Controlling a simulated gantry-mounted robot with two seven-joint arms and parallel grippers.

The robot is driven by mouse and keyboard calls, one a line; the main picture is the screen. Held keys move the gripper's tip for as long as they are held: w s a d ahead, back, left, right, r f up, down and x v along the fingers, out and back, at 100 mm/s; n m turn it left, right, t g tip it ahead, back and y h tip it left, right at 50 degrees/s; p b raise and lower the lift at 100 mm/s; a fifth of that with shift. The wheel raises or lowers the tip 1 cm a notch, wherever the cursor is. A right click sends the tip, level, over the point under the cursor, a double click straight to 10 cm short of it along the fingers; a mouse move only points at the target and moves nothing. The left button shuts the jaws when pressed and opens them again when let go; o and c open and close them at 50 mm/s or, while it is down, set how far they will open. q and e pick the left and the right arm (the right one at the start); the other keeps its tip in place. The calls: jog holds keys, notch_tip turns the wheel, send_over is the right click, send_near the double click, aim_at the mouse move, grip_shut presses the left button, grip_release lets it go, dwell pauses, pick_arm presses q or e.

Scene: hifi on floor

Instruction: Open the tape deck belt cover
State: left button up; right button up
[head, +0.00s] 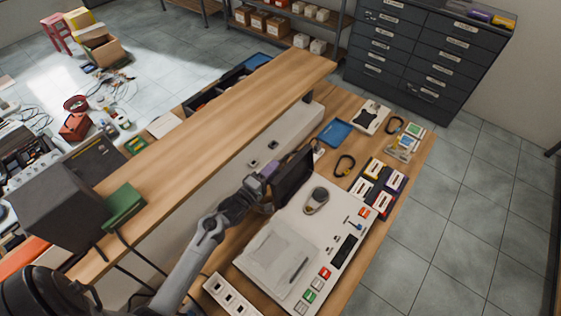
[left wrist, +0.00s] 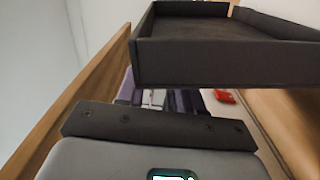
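The cream tape deck (head: 330,225) lies on the wooden bench with a grey square panel, a round grey knob and coloured buttons. A dark, shallow, box-like cover (head: 294,178) stands tilted up at the deck's far left edge. It fills the upper part of the left wrist view (left wrist: 225,62), its rim and hollow side showing. My left gripper (head: 266,178) is at the cover's left side, close to it; contact is unclear. In the left wrist view, purple-grey finger parts (left wrist: 165,100) show below the cover, their tips partly hidden. My right gripper is in neither view.
A raised wooden shelf (head: 215,120) runs along the left of the bench, close to my left arm. Cassettes (head: 379,186), a black carabiner (head: 345,165) and a blue tray (head: 335,132) lie beyond the deck. A dark drawer cabinet (head: 420,60) stands behind. Floor to the right is clear.

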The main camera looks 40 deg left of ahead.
pick_arm(q)
jog(key=shift+w, duration=2.3)
jog(key=shift+f, duration=0.1)
grip_shut()
